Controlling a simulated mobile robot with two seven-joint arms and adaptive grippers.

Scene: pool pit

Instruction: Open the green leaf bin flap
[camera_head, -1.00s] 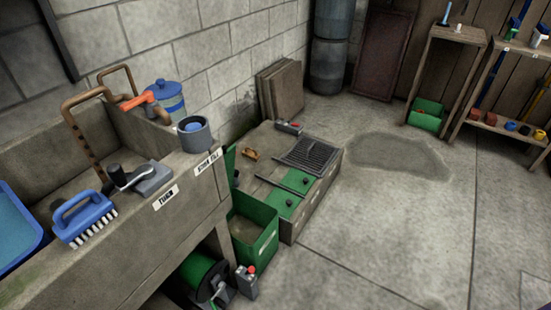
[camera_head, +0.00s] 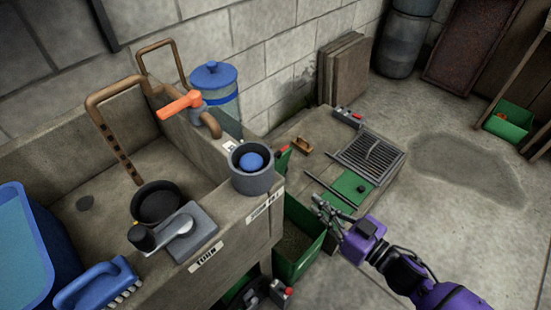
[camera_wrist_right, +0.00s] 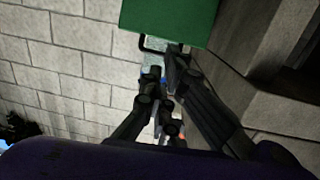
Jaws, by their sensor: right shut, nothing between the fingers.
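A green bin (camera_head: 291,268) stands on the floor beside the stone trough, its dark inside partly visible from above. A narrow green upright piece (camera_head: 283,163) shows behind the grey cup; I cannot tell whether it is the flap. My right gripper (camera_head: 322,207) is shut and empty, above and just right of the bin, apparently not touching it. In the right wrist view a green panel (camera_wrist_right: 172,20) with a dark wire handle (camera_wrist_right: 155,46) lies just beyond my fingertips (camera_wrist_right: 166,72); contact is unclear. My left gripper is not in view.
The stone trough edge (camera_head: 235,262) carries a grey cup with a blue ball (camera_head: 251,161), a lever plate (camera_head: 190,236) and a blue brush (camera_head: 98,288). A low plinth with a grate (camera_head: 368,155) stands behind the bin.

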